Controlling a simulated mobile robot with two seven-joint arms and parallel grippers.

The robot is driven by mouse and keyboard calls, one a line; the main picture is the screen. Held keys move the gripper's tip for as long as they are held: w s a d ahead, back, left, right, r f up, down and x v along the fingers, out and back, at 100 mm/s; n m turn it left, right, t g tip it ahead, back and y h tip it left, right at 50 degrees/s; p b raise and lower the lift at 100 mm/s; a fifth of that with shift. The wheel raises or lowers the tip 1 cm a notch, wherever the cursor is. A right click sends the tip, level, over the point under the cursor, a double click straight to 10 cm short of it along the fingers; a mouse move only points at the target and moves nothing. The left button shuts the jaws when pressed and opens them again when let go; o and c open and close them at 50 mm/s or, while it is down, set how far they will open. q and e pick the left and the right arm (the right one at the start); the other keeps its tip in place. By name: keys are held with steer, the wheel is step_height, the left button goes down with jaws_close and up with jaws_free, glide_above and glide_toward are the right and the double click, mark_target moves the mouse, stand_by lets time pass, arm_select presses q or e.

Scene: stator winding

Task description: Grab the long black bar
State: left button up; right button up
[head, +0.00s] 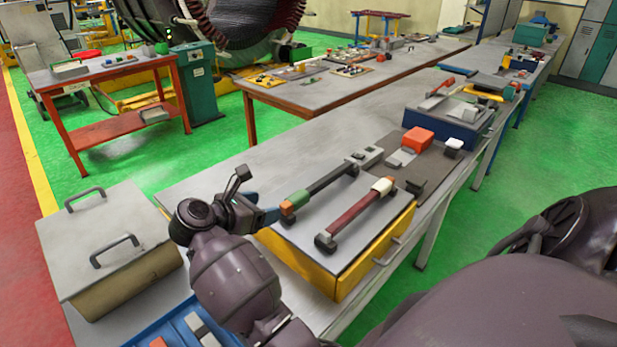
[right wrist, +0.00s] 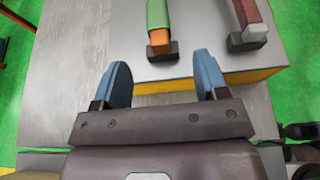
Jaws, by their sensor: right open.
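The long black bar (head: 331,179) has a green and orange block at its near end. It lies on the grey top of a yellow box (head: 345,255). In the right wrist view its green and orange end (right wrist: 158,32) stands ahead of my right gripper, on a small black foot. My right gripper (right wrist: 163,72) has its two blue fingers spread with nothing between them. In the head view, my right gripper (head: 264,213) is just left of the bar's near end, apart from it in the wrist view. The left gripper is not in view.
A dark red bar (head: 352,215) with a white block lies parallel on the same box. A grey-lidded box (head: 105,240) with black handles stands left, a blue tray (head: 150,340) below. Beyond the yellow box is a dark mat (head: 425,178) with a red-orange block (head: 417,139).

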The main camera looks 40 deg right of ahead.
mark_target(294, 197)
steer(key=p+x, duration=0.1)
steer(key=x, duration=0.3)
steer(key=shift+s+d, duration=0.2)
steer(key=shift+d, duration=0.05)
steer(key=shift+w+d+f, duration=0.15)
steer(key=shift+d+f, duration=0.1)
steer(key=shift+d, duration=0.2)
steer(key=shift+w+d+p, duration=0.1)
steer(key=shift+d+p, duration=0.2)
steer(key=shift+d, duration=0.15)
steer(key=p+x, duration=0.1)
steer(key=x, duration=0.2)
steer(key=shift+w+d+r, duration=0.1)
steer(key=shift+w, duration=0.1)
steer(key=shift+d+f, duration=0.3)
steer(key=shift+d, duration=0.25)
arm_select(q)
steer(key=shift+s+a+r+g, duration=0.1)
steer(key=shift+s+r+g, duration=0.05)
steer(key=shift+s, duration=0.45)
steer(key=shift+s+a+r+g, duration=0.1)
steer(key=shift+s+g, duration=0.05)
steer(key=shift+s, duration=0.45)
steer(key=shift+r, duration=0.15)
arm_select(e)
steer(key=shift+w, duration=0.1)
steer(key=c, duration=1.2)
